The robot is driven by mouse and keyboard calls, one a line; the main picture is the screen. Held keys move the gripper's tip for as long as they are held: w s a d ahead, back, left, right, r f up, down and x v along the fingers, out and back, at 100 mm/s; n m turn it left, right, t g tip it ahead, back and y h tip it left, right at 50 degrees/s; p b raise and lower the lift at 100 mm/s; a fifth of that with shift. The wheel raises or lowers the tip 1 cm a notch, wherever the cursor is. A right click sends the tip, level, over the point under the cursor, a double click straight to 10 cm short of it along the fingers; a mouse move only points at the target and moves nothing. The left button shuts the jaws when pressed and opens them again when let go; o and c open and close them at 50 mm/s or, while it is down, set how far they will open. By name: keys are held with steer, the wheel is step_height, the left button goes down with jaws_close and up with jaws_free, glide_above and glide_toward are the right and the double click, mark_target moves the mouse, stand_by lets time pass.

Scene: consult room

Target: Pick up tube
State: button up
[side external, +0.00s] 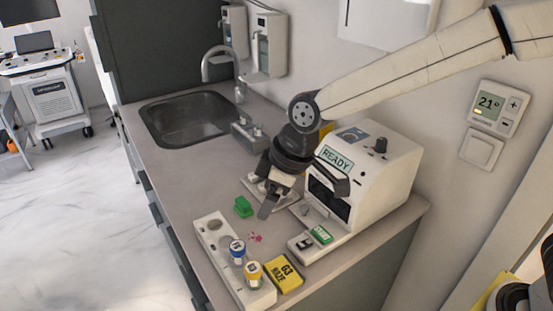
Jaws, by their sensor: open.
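A white rack (215,250) lies along the front edge of the counter. Two short tubes stand in it, one with a blue and white top (237,250) and one with a yellow and white top (253,273). A round place at the rack's far end looks empty. My gripper (305,196) is open above the counter, beyond the rack and in front of the white machine. Nothing shows between its fingers, and it is apart from both tubes. The tubes' lower parts are hidden in the rack.
The white machine (385,185) marked READY stands close on the right, with a green START button (321,235) at its base. A sink (188,120) is behind.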

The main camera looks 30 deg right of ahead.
steer(key=n, duration=0.2)
glide_above(239, 246)
steer(key=s+d, duration=0.1)
steer(key=d, duration=0.1)
steer(key=f, duration=0.1)
steer(key=shift+m, duration=0.3)
step_height(239, 246, down, 5)
steer(key=shift+a+r, duration=0.1)
steer(key=shift+r, duration=0.1)
steer(key=shift+x, duration=1.3)
steer(key=shift+a+f, duration=0.1)
steer(key=shift+x, duration=2.45)
steer(key=shift+s+a, duration=0.1)
steer(key=shift+a, duration=0.05)
